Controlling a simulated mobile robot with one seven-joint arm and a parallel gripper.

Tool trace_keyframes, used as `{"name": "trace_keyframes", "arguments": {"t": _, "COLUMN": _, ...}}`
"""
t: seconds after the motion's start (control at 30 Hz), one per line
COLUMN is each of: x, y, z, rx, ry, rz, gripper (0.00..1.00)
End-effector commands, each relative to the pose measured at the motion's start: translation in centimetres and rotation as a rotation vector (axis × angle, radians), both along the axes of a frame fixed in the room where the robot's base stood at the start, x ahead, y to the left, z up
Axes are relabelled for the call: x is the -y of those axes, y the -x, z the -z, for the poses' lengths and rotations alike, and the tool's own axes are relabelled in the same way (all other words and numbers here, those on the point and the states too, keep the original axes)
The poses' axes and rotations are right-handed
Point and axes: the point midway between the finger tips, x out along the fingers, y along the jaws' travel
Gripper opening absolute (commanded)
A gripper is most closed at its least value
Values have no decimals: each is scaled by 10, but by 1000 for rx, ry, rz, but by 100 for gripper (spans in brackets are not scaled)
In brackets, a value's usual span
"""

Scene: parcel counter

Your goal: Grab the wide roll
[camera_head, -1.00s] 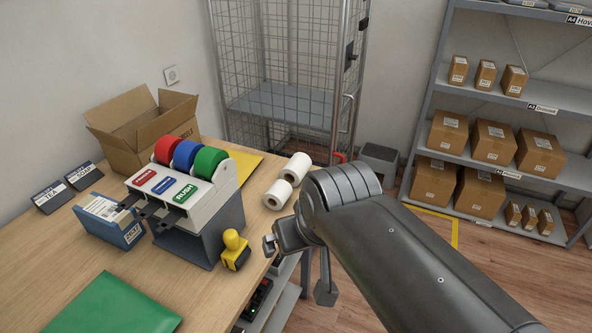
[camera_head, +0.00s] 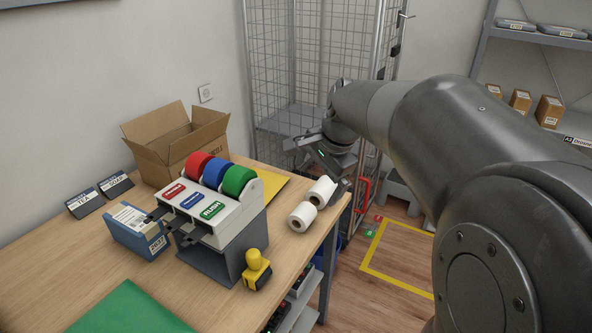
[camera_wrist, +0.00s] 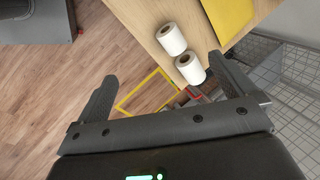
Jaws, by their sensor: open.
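Two white rolls lie on their sides at the right edge of the wooden counter (camera_head: 150,265), end faces showing. The nearer roll (camera_head: 301,217) and the farther roll (camera_head: 322,192) lie close together; I cannot tell for sure which is wider. In the wrist view the nearer roll (camera_wrist: 171,39) is upper centre, and the farther roll (camera_wrist: 190,69) is below it, by the right finger. My gripper (camera_head: 320,158) is open and empty beyond the rolls, near the cage. Its fingers (camera_wrist: 163,72) show spread in the wrist view, with no roll held.
A tape dispenser (camera_head: 215,235) with red, blue and green rolls stands left of the white rolls. A yellow stamp (camera_head: 256,270) sits before it. An open carton (camera_head: 175,150) stands at the back, a wire cage (camera_head: 300,90) behind the counter.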

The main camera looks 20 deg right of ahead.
Motion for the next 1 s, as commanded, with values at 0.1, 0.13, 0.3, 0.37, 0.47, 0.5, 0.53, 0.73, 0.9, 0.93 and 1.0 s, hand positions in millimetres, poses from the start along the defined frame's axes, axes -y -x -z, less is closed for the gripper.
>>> {"name": "trace_keyframes", "arguments": {"t": 0.1, "x": 18, "y": -39, "z": 12, "rx": -51, "ry": -85, "rz": 176, "gripper": 100}}
{"name": "trace_keyframes", "arguments": {"t": 0.13, "x": 22, "y": -48, "z": 15, "rx": -63, "ry": -106, "rz": 221, "gripper": 100}}
{"name": "trace_keyframes", "arguments": {"t": 0.3, "x": 48, "y": -99, "z": 37, "rx": -133, "ry": -223, "rz": 477, "gripper": 100}}
{"name": "trace_keyframes", "arguments": {"t": 0.37, "x": 58, "y": -116, "z": 48, "rx": -159, "ry": -262, "rz": 568, "gripper": 100}}
{"name": "trace_keyframes", "arguments": {"t": 0.47, "x": 75, "y": -143, "z": 67, "rx": -201, "ry": -324, "rz": 716, "gripper": 100}}
{"name": "trace_keyframes", "arguments": {"t": 0.5, "x": 81, "y": -153, "z": 75, "rx": -218, "ry": -349, "rz": 774, "gripper": 100}}
{"name": "trace_keyframes", "arguments": {"t": 0.53, "x": 86, "y": -160, "z": 81, "rx": -230, "ry": -365, "rz": 815, "gripper": 100}}
{"name": "trace_keyframes", "arguments": {"t": 0.73, "x": 110, "y": -193, "z": 114, "rx": -292, "ry": -449, "rz": 1025, "gripper": 100}}
{"name": "trace_keyframes", "arguments": {"t": 0.9, "x": 118, "y": -204, "z": 126, "rx": -312, "ry": -476, "rz": 1097, "gripper": 100}}
{"name": "trace_keyframes", "arguments": {"t": 0.93, "x": 118, "y": -204, "z": 128, "rx": -313, "ry": -478, "rz": 1101, "gripper": 100}}
{"name": "trace_keyframes", "arguments": {"t": 1.0, "x": 117, "y": -206, "z": 133, "rx": -316, "ry": -480, "rz": 1104, "gripper": 100}}
